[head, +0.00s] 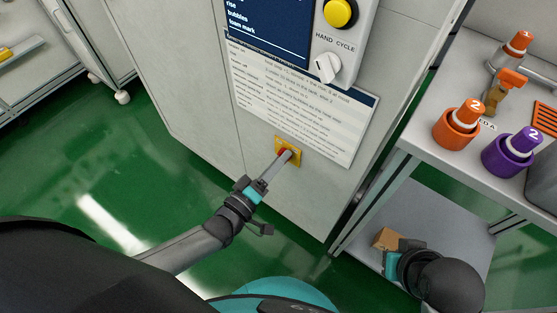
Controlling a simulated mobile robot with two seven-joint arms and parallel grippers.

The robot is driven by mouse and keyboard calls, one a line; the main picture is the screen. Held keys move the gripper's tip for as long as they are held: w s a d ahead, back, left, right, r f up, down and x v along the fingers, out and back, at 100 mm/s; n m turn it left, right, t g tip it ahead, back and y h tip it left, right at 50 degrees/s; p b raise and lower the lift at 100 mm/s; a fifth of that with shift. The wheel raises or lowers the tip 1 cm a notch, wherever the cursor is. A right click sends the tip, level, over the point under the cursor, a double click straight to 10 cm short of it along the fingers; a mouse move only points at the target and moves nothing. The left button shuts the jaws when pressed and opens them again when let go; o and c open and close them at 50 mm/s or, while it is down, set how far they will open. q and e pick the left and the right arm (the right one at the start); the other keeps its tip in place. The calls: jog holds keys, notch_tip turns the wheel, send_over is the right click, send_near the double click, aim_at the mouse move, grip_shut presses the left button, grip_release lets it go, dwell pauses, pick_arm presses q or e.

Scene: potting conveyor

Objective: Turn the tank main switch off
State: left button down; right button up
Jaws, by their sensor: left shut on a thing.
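The tank main switch is a small red knob (285,151) on a yellow plate (295,158), low on the front of the pale grey cabinet. My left gripper (280,158) reaches up to it from below and is shut on the red knob. The fingers hide most of the knob, so its angle cannot be told. My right gripper (390,258) is at the lower right, near the cart's lower shelf, away from the switch; its fingers are not clear.
Above the switch are a printed sheet (300,105), a white HAND CYCLE knob (327,67) and a yellow button (338,12). A grey cart (425,135) at right carries orange (456,128) and purple (508,154) containers. A brown box (386,238) sits on its lower shelf.

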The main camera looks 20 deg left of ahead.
pick_arm(q)
jog(key=shift+f, duration=0.1)
jog(key=shift+c, duration=2.2)
grip_release()
jog(key=p+v, duration=0.3)
jog(key=v, duration=1.2)
jog(key=shift+s, duration=0.15)
pick_arm(e)
notch_tip(320, 180, down, 7)
jog(key=g, duration=0.1)
jog(key=shift+s+f, duration=0.15)
jog(key=shift+s, duration=0.3)
pick_arm(q)
jog(key=shift+p, duration=0.3)
